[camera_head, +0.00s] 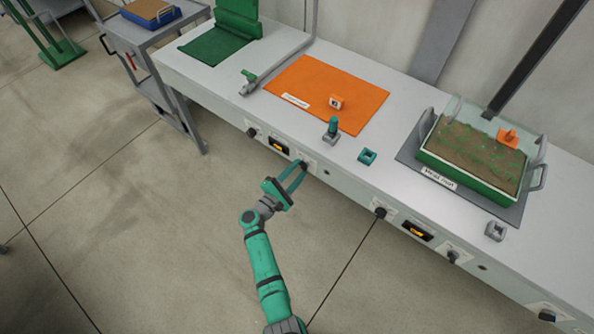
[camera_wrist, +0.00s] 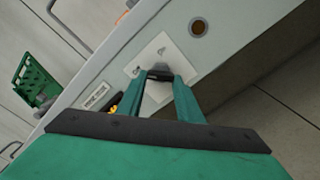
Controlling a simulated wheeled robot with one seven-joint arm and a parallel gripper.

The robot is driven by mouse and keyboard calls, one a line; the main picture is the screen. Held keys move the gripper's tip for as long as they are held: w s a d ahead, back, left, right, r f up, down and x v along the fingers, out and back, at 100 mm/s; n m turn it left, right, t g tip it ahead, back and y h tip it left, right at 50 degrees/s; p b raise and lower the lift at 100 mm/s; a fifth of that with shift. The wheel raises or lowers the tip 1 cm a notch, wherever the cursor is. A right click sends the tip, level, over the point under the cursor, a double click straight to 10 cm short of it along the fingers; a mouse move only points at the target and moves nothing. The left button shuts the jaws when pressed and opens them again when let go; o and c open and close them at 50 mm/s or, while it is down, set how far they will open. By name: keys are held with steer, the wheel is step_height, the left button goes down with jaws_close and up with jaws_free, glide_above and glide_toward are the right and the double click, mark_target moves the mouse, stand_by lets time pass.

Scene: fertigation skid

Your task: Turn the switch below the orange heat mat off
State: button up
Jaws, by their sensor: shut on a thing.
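The orange heat mat (camera_head: 350,98) lies flat on the grey bench top, with a white label at its front edge. Below it, on the bench's front face, a black switch (camera_wrist: 160,73) sits on a white plate (camera_wrist: 172,50) with small markings, hard to read. My gripper (camera_head: 299,166) reaches up to this switch from the front. In the wrist view my gripper (camera_wrist: 165,79) is shut on the switch, one teal finger on each side. The fingertips partly hide the switch and its plate, so I cannot tell its setting for sure.
A lit display (camera_head: 278,145) and a black knob (camera_head: 252,132) are left of the switch. Another knob (camera_head: 380,212), display (camera_head: 417,231) and switch (camera_head: 453,256) are farther right. A seedling tray (camera_head: 430,160) stands on a grey mat. The floor in front is clear.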

steer(key=shift+n, duration=0.5)
steer(key=shift+s+d, duration=0.1)
steer(key=shift+d, duration=0.05)
steer(key=o, duration=1.1)
steer(key=v, duration=1.1)
